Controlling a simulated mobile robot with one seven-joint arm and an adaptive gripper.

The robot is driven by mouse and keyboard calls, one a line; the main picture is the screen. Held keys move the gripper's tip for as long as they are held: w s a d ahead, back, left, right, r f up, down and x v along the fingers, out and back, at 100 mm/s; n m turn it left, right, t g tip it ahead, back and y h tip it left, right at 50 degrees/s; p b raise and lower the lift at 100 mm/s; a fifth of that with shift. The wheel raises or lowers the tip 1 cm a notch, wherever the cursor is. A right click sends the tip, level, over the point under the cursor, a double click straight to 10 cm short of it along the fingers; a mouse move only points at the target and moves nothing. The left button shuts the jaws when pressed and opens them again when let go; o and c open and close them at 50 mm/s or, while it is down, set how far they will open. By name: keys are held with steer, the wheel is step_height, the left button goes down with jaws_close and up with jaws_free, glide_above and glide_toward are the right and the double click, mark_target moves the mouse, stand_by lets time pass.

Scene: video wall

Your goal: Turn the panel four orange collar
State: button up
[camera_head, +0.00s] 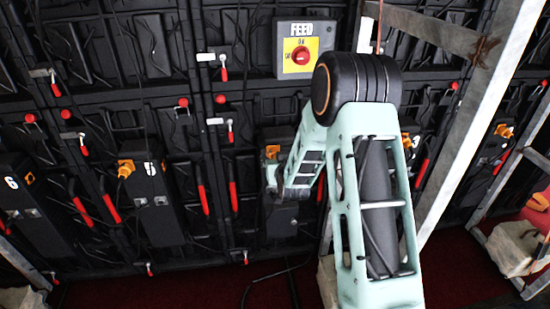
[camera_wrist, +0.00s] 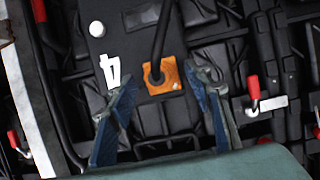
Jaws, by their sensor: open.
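The panel four orange collar (camera_wrist: 169,79) is a square orange fitting with a dark round centre and a black cable, beside a white "4" (camera_wrist: 110,72) on a black box. In the wrist view it lies between and beyond the fingertips of my gripper (camera_wrist: 163,100), which is open, one finger on each side. I see no contact. In the head view the collar (camera_head: 272,152) shows as a small orange patch by my gripper (camera_head: 272,180). My arm hides much of the panel four box there.
Boxes marked 5 (camera_head: 151,190) and 6 (camera_head: 25,205) stand to the left, with other orange fittings. Red-handled levers (camera_head: 204,190) stick out around them. A pale metal frame (camera_head: 465,120) stands close on the right. A red button box (camera_head: 303,50) is above.

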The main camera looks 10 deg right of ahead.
steer(key=shift+x, duration=0.75)
steer(key=shift+c, duration=0.2)
steer(key=c, duration=1.1)
steer(key=shift+b, duration=0.35)
steer(key=shift+d+f+m+y+b, duration=0.15)
steer(key=shift+m+y+b, duration=0.25)
steer(key=shift+m+b, duration=0.15)
steer(key=shift+d+m+y+b, duration=0.1)
steer(key=shift+m+y+b, duration=0.3)
steer(key=shift+m+b, duration=0.5)
steer(key=shift+m+t+y+b, duration=0.35)
steer(key=shift+m+y, duration=0.85)
steer(key=shift+m, duration=0.45)
